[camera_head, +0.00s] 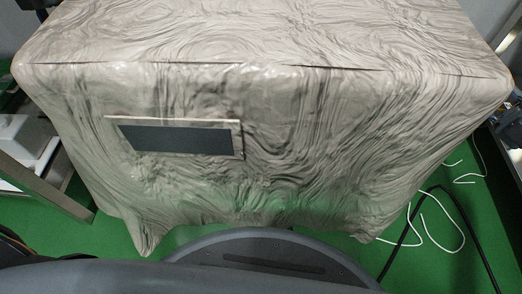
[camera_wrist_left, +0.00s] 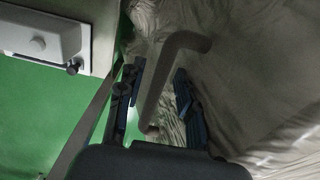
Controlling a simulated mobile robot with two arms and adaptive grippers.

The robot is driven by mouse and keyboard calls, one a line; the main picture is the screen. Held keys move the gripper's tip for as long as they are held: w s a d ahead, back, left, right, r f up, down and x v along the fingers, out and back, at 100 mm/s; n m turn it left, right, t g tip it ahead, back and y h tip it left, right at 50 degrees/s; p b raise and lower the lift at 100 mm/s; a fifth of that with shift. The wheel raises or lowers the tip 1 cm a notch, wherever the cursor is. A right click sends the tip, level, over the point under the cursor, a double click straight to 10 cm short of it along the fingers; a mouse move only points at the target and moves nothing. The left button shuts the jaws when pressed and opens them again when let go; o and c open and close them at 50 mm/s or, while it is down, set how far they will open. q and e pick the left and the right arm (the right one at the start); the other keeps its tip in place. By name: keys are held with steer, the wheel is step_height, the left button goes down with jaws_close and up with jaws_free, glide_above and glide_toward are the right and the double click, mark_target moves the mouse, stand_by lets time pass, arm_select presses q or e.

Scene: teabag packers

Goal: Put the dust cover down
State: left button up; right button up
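The dust cover (camera_head: 300,110) is a large grey-beige wrinkled sheet draped over a box-shaped body. It fills most of the head view, and its lower hem hangs above the green floor. A dark rectangular panel (camera_head: 180,139) with a pale rim shows on its front. The cover also fills the right of the left wrist view (camera_wrist_left: 265,75). My left gripper (camera_wrist_left: 157,88) is open in the left wrist view, beside the cover. A bent grey bar (camera_wrist_left: 162,80) like a handle lies between its spread fingers in the picture; contact cannot be told. My right gripper is not in view.
A white unit (camera_head: 22,138) on a metal frame stands at the left; a white box (camera_wrist_left: 45,35) shows at the upper left in the wrist view. White and black cables (camera_head: 440,225) lie on the green floor at the right.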

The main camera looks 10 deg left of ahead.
arm_select(q)
step_height(320, 180, up, 11)
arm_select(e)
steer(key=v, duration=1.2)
arm_select(q)
steer(key=shift+r, duration=0.1)
